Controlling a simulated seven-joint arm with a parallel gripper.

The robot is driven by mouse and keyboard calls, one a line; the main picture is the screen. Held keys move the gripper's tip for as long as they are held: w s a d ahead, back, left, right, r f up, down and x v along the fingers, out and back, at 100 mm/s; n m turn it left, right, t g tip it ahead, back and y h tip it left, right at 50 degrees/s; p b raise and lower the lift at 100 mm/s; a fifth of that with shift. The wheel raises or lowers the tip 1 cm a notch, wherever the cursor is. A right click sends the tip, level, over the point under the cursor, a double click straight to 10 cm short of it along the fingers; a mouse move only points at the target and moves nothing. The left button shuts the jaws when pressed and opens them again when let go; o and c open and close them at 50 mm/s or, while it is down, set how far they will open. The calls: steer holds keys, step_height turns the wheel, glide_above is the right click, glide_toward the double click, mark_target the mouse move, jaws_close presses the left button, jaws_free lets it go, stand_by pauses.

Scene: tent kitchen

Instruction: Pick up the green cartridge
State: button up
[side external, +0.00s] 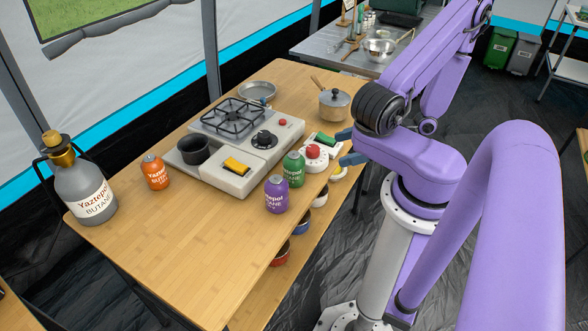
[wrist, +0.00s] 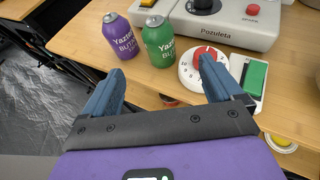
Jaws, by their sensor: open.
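The green cartridge (side external: 293,169) stands upright on the wooden table near its front edge, beside the stove. It also shows in the wrist view (wrist: 158,43), ahead of my gripper. A purple cartridge (side external: 276,195) stands upright to its left, close by; the wrist view shows it too (wrist: 120,37). My gripper (wrist: 160,82) is open, with nothing between its blue fingers. It is at the table's front edge, apart from the green cartridge. In the side view, my gripper (side external: 348,146) is to the right of the cartridges and partly hidden by my arm.
The camping stove (side external: 230,178) stands behind. An orange cartridge (side external: 155,173) and a large grey bottle (side external: 85,190) are farther left. The front left table is clear.

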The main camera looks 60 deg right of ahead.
mark_target(287, 165)
steer(key=x, duration=1.7)
steer(key=shift+a, duration=0.1)
steer(key=c, duration=1.2)
steer(key=shift+r, duration=0.15)
